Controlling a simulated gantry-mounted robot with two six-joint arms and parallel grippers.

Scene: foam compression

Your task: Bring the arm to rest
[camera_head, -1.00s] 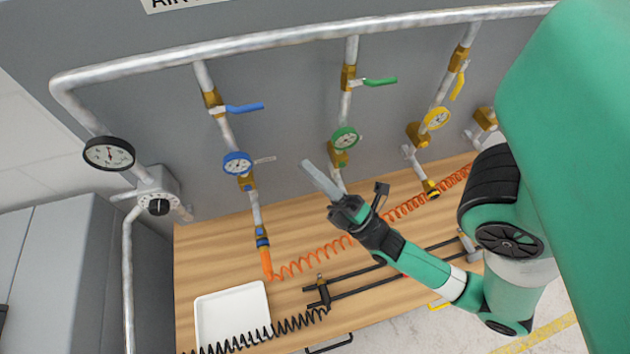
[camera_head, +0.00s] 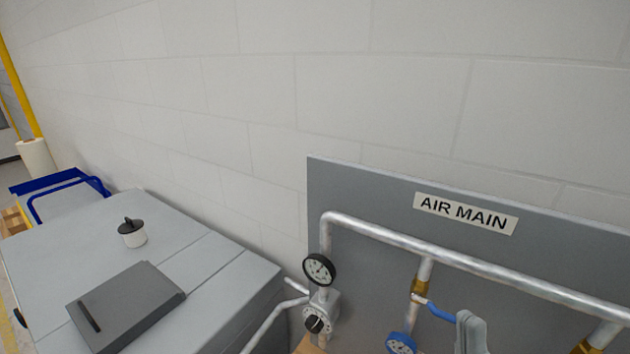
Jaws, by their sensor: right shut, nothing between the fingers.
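The grey fingers of my right gripper (camera_head: 471,332) show at the bottom edge of the head view, right of centre. They are together, with nothing between them. They appear in front of the grey panel, just right of the blue valve handle (camera_head: 440,313); I cannot tell how far apart they are in depth. The rest of my right arm is below the picture. My left gripper is not in view.

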